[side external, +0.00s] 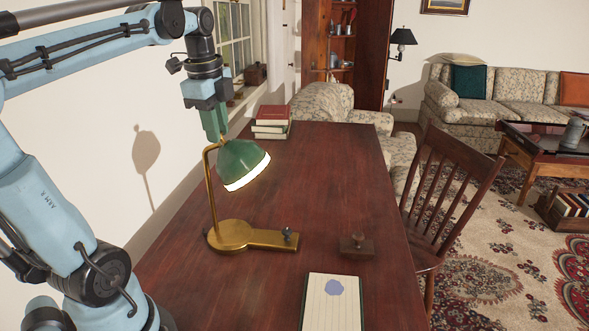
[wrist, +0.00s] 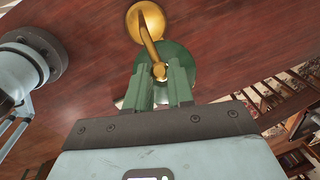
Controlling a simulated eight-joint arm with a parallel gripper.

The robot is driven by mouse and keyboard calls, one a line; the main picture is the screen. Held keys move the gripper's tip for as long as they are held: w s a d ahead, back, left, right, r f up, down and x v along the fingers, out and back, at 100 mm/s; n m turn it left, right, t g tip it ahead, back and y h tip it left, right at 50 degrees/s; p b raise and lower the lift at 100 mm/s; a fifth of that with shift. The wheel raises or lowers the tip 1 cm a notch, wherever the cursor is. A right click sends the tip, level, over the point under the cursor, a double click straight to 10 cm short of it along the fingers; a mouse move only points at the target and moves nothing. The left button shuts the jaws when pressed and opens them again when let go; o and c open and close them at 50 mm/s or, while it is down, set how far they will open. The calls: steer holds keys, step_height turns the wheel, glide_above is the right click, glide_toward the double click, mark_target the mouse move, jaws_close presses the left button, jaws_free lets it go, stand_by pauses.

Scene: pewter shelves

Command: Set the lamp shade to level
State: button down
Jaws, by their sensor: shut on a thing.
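The desk lamp has a green shade (side external: 243,163) with a glowing white lower rim, a brass stem (side external: 211,190) and a brass base (side external: 236,236) on the dark wooden desk. The shade is tilted, its lit opening facing down and to the right. My gripper (side external: 219,138) comes down from above and is shut at the top of the shade. In the wrist view my gripper (wrist: 160,85) has its two green fingers on either side of a small brass knob (wrist: 159,71) on top of the shade (wrist: 181,55). The fingers hide part of the shade.
The desk (side external: 310,180) has stacked books (side external: 271,122) at the far left, a small dark block with a knob (side external: 356,246) and a notepad (side external: 332,302) in front. A wooden chair (side external: 450,190) stands at the right edge. The desk's middle is clear.

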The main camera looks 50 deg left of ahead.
steer(key=shift+d, duration=0.1)
steer(key=shift+w+d+g+y, duration=0.2)
steer(key=shift+w+g+y, duration=0.1)
steer(key=shift+g+y, duration=0.3)
steer(key=shift+w+d+g+y, duration=0.2)
steer(key=shift+w+g+y, duration=0.05)
steer(key=shift+g+y, duration=0.3)
steer(key=shift+w+d+f+g+y, duration=0.2)
steer(key=shift+g+y, duration=0.45)
steer(key=shift+y, duration=0.05)
steer(key=shift+w+d+f+g+y, duration=0.15)
steer(key=shift+d+g+y, duration=0.05)
steer(key=shift+g+y, duration=0.45)
steer(key=c, duration=1)
jaws_free()
steer(key=v, duration=1.2)
steer(key=shift+d, duration=0.15)
